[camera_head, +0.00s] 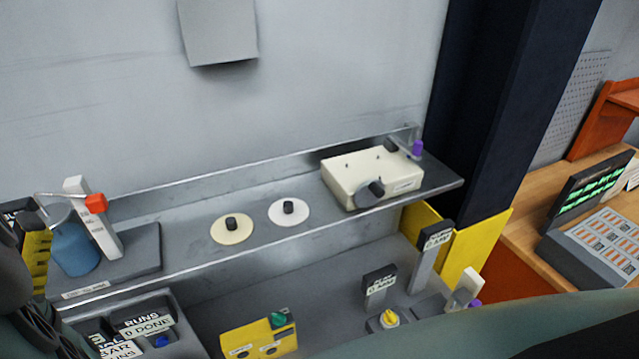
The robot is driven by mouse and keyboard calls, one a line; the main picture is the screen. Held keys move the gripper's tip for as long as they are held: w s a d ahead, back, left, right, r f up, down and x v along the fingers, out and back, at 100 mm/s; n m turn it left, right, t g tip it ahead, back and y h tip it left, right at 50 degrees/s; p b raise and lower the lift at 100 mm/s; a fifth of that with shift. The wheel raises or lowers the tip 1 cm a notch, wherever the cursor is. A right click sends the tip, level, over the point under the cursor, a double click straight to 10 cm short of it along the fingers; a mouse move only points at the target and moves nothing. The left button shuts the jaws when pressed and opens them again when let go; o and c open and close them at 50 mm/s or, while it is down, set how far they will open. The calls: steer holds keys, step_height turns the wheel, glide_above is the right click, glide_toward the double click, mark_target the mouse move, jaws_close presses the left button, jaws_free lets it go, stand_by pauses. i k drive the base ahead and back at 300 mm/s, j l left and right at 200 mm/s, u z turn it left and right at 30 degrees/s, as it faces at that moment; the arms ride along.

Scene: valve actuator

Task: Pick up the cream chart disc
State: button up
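The cream chart disc (232,230) lies flat on the grey metal shelf, with a short black knob standing at its centre. A similar white disc (289,212), also with a black knob, lies just to its right, a small gap apart. A dark jointed part at the lower left edge looks like my gripper (36,312). It is cut off by the frame, and its fingertips cannot be made out. It is well to the left of the cream disc and not touching it. Nothing covers the disc.
A cream box (372,178) with a dark knob stands right of the discs. Below are a yellow box (258,338) and small labelled posts. Shelf space in front of the discs is narrow.

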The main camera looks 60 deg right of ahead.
mark_target(230, 230)
steer(key=i+j+z, duration=0.1)
steer(key=z, duration=0.35)
steer(key=j+z, duration=0.15)
steer(key=z, duration=0.3)
steer(key=i+j+z, duration=0.1)
steer(key=z, duration=0.35)
steer(key=j+z, duration=0.2)
steer(key=z, duration=0.25)
steer(key=j+z, duration=0.15)
steer(key=z, duration=0.3)
steer(key=j+z, duration=0.15)
steer(key=z, duration=0.3)
steer(key=k+l, duration=0.05)
